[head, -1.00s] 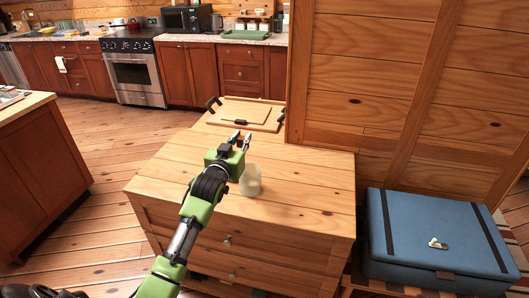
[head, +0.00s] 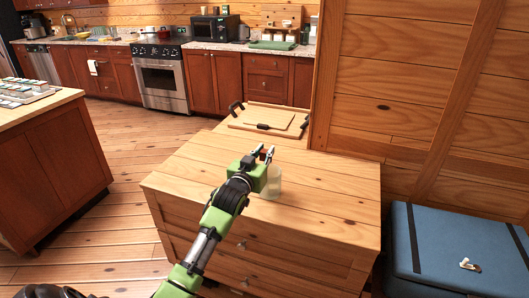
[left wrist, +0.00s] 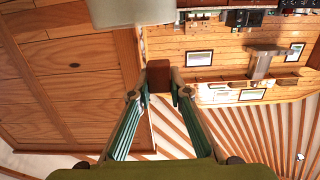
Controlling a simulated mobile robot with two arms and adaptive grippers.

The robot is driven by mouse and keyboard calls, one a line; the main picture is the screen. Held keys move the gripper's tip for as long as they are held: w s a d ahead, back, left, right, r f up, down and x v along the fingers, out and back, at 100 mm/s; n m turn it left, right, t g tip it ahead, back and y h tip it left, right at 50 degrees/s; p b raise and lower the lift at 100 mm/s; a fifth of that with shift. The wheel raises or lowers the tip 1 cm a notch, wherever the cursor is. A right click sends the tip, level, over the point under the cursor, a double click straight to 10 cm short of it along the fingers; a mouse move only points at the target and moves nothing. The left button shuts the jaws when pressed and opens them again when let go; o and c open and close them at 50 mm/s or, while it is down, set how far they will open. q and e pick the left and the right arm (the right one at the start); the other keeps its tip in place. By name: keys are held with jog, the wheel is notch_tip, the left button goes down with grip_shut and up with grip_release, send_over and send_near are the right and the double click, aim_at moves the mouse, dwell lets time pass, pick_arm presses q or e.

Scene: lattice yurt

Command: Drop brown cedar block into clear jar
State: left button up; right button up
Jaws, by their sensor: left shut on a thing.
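My left gripper (head: 263,154) is over the wooden chest, just behind and above the clear jar in the head view. In the left wrist view its two fingertips are closed on the brown cedar block (left wrist: 158,75), which sticks out between them. The clear jar (head: 273,186) stands upright on the chest top, partly hidden by my gripper. A pale rounded shape at the top of the left wrist view looks like the jar (left wrist: 130,12). My right gripper is not in view.
The wooden chest (head: 325,200) has a clear top around the jar. A wooden tray (head: 262,122) with dark handles lies at its back. A plank wall (head: 400,100) rises behind on the right. A blue case (head: 450,255) sits at lower right.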

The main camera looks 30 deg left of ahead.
pick_arm(q)
jog(key=o, duration=0.8)
jog(key=v, duration=1.2)
